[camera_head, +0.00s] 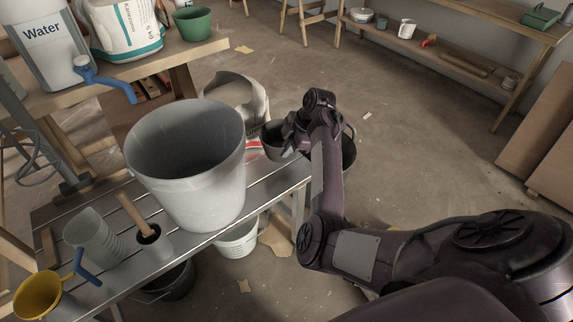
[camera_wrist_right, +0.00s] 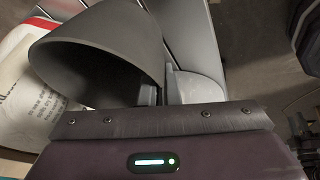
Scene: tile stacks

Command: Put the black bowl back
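In the right wrist view, a dark round-walled vessel, which looks like the bowl (camera_wrist_right: 95,52), lies against the fingers (camera_wrist_right: 162,92). The fingers are close together, with its wall between them. My left gripper is out of view.
A large grey bucket (camera_head: 205,185) stands on the slatted bench (camera_head: 262,196), with a measuring jug (camera_head: 92,238), a mallet in a cup (camera_head: 150,242) and a yellow funnel (camera_head: 38,294). An open bag (camera_head: 240,92) is behind. A green bowl (camera_head: 193,22) sits on the back table.

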